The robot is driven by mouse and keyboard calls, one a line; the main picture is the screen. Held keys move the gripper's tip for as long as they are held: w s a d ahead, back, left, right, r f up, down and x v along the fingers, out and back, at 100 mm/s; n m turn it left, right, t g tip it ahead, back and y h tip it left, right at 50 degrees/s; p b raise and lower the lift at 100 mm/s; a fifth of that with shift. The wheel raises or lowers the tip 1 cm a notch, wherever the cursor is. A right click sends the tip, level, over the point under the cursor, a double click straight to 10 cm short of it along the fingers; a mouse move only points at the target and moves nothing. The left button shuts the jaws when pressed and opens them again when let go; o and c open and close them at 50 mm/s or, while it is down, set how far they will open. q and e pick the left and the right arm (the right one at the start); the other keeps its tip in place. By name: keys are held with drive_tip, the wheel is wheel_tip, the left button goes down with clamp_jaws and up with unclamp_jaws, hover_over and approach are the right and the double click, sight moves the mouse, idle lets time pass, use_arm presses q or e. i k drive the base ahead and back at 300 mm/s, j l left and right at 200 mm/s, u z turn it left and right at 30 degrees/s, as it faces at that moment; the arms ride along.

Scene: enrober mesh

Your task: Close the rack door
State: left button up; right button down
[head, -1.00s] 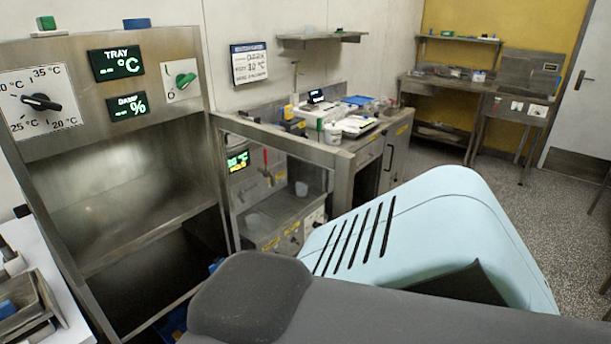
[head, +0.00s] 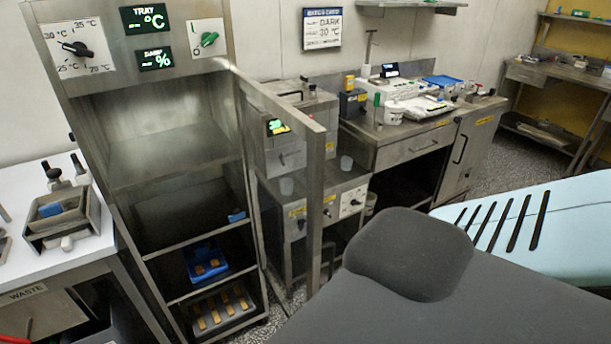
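The rack (head: 168,88) is a tall steel cabinet on the left of the head view, with its front open. Its door (head: 316,200) is a steel frame with a see-through middle. The door stands open, joined along the rack's right side and swung out toward me. Inside, a blue tray (head: 192,262) with brown pieces sits on one shelf, and a grey tray (head: 233,322) with several brown bars sits below it. Neither of my grippers is in view. A dark grey part of mine fills the lower right and hides the floor there.
A white bench (head: 20,172) with a metal holder (head: 62,218) stands left of the rack. Behind the door, a steel counter (head: 405,132) carries a scale, tubs and bottles. A strip of speckled floor (head: 288,290) shows near the door's foot.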

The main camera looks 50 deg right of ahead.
sight(314, 135)
drive_tip(key=k+l, duration=0.1)
drive_tip(key=l, duration=0.2)
drive_tip(key=k+l, duration=0.25)
drive_tip(key=l, duration=1.55)
drive_tip(key=k+l, duration=0.15)
drive_tip(key=k+u, duration=0.05)
drive_tip(key=k, duration=0.05)
